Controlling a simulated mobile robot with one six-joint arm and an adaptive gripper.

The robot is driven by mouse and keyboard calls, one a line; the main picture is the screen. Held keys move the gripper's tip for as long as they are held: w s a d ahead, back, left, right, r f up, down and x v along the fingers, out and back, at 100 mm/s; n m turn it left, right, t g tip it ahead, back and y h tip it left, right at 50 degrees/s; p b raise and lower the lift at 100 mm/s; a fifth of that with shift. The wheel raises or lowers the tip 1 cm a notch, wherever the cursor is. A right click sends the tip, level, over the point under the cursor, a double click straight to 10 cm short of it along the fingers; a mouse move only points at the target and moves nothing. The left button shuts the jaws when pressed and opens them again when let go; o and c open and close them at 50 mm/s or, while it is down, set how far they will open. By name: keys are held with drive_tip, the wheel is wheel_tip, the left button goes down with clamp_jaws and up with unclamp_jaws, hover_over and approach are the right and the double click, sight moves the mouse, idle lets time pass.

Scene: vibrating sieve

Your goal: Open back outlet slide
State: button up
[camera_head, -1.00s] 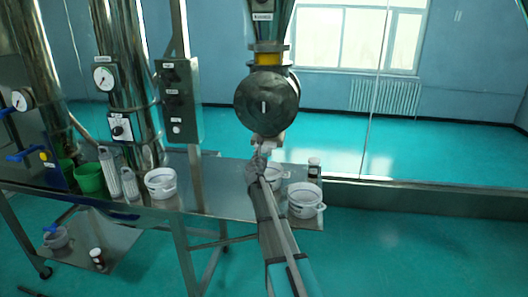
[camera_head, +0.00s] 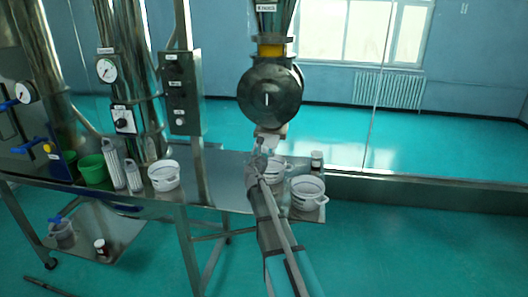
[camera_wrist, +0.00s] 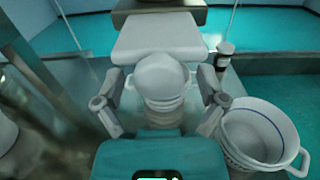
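The round dark metal body (camera_head: 269,95) of the sieve's outlet hangs over the table, with a pale outlet piece (camera_head: 271,136) below it. In the wrist view a flat pale piece, likely the outlet slide (camera_wrist: 160,38), lies just ahead of my gripper, near and between its fingertips; contact cannot be told. My gripper (camera_wrist: 160,84) is open, its two fingers well apart. In the head view my gripper (camera_head: 262,149) is just below the outlet, partly hidden by my arm. A white pot (camera_wrist: 160,80) shows beyond and between the fingers.
The metal table (camera_head: 226,172) carries a second white pot (camera_head: 307,192) and a small dark bottle (camera_head: 316,161) right of my gripper. A metal post (camera_head: 195,170) and a control box (camera_head: 180,92) stand left. A green cup (camera_head: 92,169) is further left.

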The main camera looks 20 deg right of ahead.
drive_tip(key=shift+s+a, duration=0.1)
idle(0.3)
drive_tip(key=v, duration=1.1)
drive_tip(key=shift+s+a, duration=0.2)
drive_tip(key=shift+s, duration=0.05)
idle(0.3)
drive_tip(key=s+a+f+m+g+y, duration=0.25)
drive_tip(key=s+f+m+g, duration=0.8)
drive_tip(key=m, duration=0.85)
drive_tip(key=s+a+f+m+g+y, duration=0.2)
drive_tip(key=s+a+f+m+y, duration=0.1)
drive_tip(key=s+a, duration=0.4)
drive_tip(key=s+a+f+m+g+y+b, duration=0.1)
drive_tip(key=s+a+f+m+g+y, duration=0.1)
drive_tip(key=s+a+f+m+y, duration=0.2)
drive_tip(key=s+a+f+m, duration=0.2)
drive_tip(key=s+a+m, duration=0.1)
drive_tip(key=s, duration=0.1)
drive_tip(key=shift+g+y, duration=0.25)
idle(1.5)
